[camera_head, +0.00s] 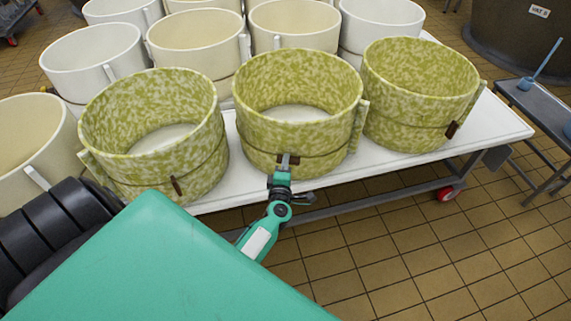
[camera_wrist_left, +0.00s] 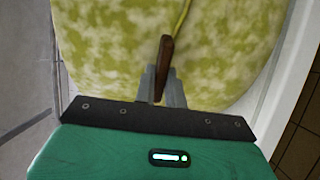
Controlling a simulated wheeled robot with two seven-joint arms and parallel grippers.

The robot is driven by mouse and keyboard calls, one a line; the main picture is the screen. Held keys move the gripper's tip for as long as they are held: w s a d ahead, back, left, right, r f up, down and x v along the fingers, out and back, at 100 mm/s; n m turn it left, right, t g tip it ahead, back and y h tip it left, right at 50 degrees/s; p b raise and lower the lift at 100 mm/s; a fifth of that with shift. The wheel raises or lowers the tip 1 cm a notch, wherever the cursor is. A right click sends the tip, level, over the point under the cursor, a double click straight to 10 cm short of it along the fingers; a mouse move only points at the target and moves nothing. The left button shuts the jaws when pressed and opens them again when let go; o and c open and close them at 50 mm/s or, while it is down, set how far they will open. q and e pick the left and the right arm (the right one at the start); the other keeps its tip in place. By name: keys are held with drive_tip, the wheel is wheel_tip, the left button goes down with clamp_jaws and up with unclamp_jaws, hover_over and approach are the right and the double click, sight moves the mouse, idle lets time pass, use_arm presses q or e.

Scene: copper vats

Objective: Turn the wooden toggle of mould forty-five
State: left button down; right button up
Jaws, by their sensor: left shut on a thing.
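Three mottled green moulds stand in the front row in the head view. The middle mould (camera_head: 262,120) has a cord around it and a dark wooden toggle (camera_head: 294,160) low on its front. My left gripper (camera_head: 285,161) is at that toggle. In the left wrist view the brown toggle (camera_wrist_left: 166,52) stands between the two grey fingers of my left gripper (camera_wrist_left: 160,86), which is shut on it. The mould wall (camera_wrist_left: 100,45) fills the space behind, and a cord runs up from the toggle. No mould number is readable. My right gripper is not in view.
The left mould (camera_head: 205,148) and right mould (camera_head: 405,125) have brown toggles too. Cream and white moulds (camera_head: 90,60) stand behind on the white wheeled table (camera_head: 490,125). A grey side table (camera_head: 540,105) is at the right. Tiled floor (camera_head: 420,250) is clear in front.

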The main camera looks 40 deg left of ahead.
use_arm(q)
drive_tip(key=shift+f, duration=0.1)
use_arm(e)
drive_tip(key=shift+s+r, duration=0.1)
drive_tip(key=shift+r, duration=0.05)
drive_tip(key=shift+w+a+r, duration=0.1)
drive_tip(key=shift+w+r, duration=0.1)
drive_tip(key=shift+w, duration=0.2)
use_arm(q)
drive_tip(key=c, duration=1.5)
unclamp_jaws()
drive_tip(key=shift+o, duration=0.2)
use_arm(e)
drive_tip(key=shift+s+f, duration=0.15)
